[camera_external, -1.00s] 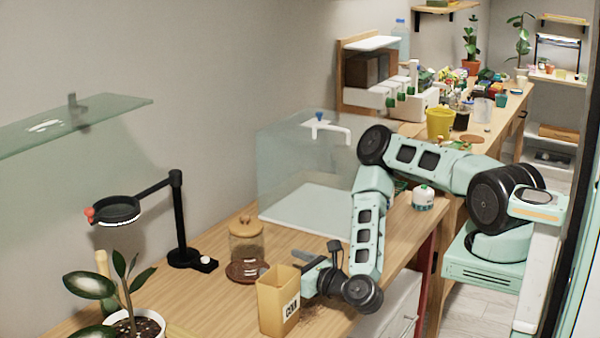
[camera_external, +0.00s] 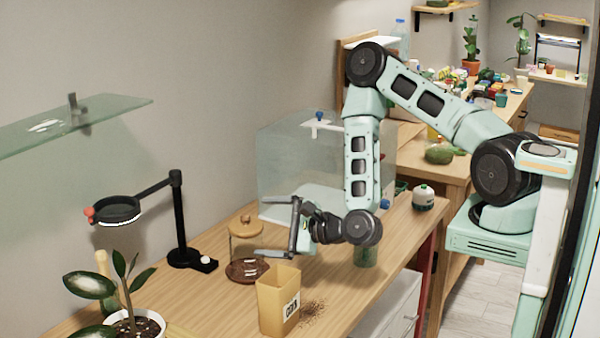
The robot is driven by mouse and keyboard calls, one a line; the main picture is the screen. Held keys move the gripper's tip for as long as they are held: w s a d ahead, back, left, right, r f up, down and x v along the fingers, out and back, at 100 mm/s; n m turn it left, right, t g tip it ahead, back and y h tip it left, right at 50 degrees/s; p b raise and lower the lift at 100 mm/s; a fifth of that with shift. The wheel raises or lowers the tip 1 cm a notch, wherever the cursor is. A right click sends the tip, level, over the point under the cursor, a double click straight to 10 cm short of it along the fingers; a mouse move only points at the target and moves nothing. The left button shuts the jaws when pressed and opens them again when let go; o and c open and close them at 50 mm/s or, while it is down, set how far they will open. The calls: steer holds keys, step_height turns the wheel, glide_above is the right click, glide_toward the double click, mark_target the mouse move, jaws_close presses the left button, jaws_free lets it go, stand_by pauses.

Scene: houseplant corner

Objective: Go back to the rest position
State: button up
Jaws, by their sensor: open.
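My gripper (camera_external: 278,228) is open and empty, raised above the wooden table (camera_external: 210,300). Its two fingers point left, over the jar and saucer side of the table. A tan box with dark lettering (camera_external: 279,300) stands upright on the table, below and in front of my gripper and apart from it. A patch of dark brown crumbs (camera_external: 312,311) lies on the table to the right of the box. The inside of the box is mostly hidden.
A glass jar with a wooden lid (camera_external: 245,228) and a brown saucer (camera_external: 240,270) are close to my gripper. A clear tank (camera_external: 285,165) stands behind. A black lamp (camera_external: 178,220) and a potted plant (camera_external: 135,325) stand left. A white-and-green pot (camera_external: 423,197) stands right.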

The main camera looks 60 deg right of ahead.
steer(key=s+a+r+n+g+y+b, duration=0.1)
steer(key=s+a+r+n+g, duration=0.2)
steer(key=a+n, duration=0.45)
steer(key=s+a+r+n+g+y, duration=0.15)
steer(key=s+a+n+g, duration=0.3)
steer(key=n, duration=0.55)
steer(key=s+r+n+g+h+b, duration=0.2)
steer(key=s+n+g, duration=0.2)
steer(key=s+n, duration=0.3)
steer(key=s+r+n+g+h+b, duration=0.2)
steer(key=s+n, duration=0.5)
steer(key=s, duration=0.9)
steer(key=shift+s+a+r+g+h+b, duration=0.4)
steer(key=shift+r+g+b, duration=0.2)
steer(key=shift+g, duration=0.65)
